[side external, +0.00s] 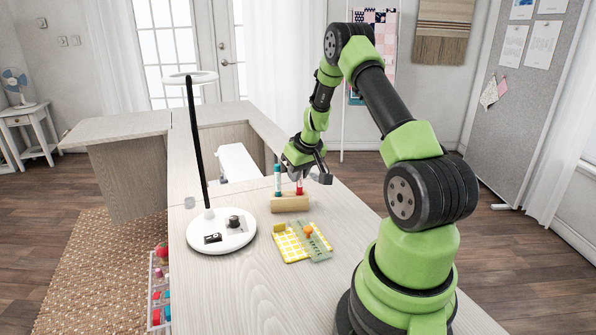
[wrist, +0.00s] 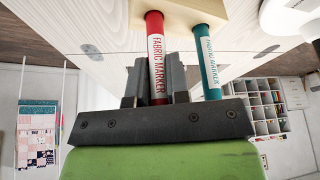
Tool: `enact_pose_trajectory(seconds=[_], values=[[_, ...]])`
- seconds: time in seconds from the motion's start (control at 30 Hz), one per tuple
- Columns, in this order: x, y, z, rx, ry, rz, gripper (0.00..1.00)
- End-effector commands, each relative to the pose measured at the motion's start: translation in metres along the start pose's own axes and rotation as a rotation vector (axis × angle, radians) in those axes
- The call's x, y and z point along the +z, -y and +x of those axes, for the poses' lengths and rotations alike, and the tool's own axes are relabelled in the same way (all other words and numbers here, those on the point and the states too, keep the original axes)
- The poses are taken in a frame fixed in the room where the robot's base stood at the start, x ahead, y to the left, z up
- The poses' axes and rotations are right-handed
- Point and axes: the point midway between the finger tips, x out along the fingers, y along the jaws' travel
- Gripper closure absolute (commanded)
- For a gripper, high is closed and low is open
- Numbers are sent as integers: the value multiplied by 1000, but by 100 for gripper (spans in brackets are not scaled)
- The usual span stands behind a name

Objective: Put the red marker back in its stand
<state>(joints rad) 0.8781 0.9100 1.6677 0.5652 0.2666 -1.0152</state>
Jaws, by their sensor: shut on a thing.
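The red marker (wrist: 155,55), with a white "FABRIC MARKER" label, is between the fingers of my gripper (wrist: 156,88), which is shut on it. In the side view the red marker (side external: 299,188) is upright over the right part of the wooden stand (side external: 290,203). Its lower end meets the stand (wrist: 180,14) in the wrist view; I cannot tell how deep it sits. A teal marker (side external: 278,182) stands upright in the stand's left part; it also shows in the wrist view (wrist: 209,65). My gripper (side external: 309,175) is above the stand.
A ring lamp with a round white base (side external: 222,238) stands left of the stand. A yellow checked cloth (side external: 288,245) with a green ruler and orange knob lies in front of it. A rack of coloured spools (side external: 160,290) is at the table's left edge.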

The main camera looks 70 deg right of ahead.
Motion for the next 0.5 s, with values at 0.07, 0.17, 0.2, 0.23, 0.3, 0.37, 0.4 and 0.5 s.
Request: enact_pose_trajectory(seconds=[0.07,0.17,0.2,0.23,0.3,0.37,0.4,0.5], values=[[0,0,1,0,0,1,100],[1,0,2,0,0,2,100],[1,0,3,0,0,1,100],[1,0,3,1,0,1,100],[2,0,4,1,-1,0,100],[2,0,5,1,-1,0,100],[2,0,5,1,-1,1,100],[2,0,6,1,-1,1,100]])
